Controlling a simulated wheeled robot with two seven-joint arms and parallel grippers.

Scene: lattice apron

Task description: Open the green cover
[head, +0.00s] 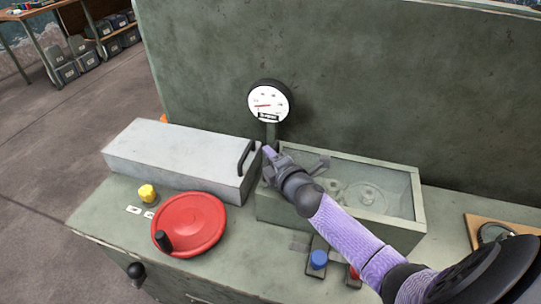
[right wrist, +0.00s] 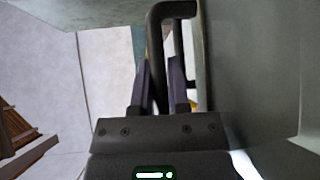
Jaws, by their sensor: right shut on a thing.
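The grey-green box with a clear top (head: 410,190) stands at the middle right of the bench, its top lying flat. Round parts show dimly through the top. My right gripper (head: 268,155) is at its left end, in the gap beside the pale grey box. In the right wrist view my right gripper (right wrist: 160,75) is shut on a black bar handle (right wrist: 171,10), which is fixed to a grey-green panel (right wrist: 250,60). My left gripper is not in view.
The pale grey box (head: 170,155) has its own black handle (head: 246,158). A red wheel (head: 190,225), a yellow knob (head: 147,193) and a blue button (head: 318,259) are on the bench. A gauge (head: 268,103) stands behind, before a tall green panel (head: 390,90).

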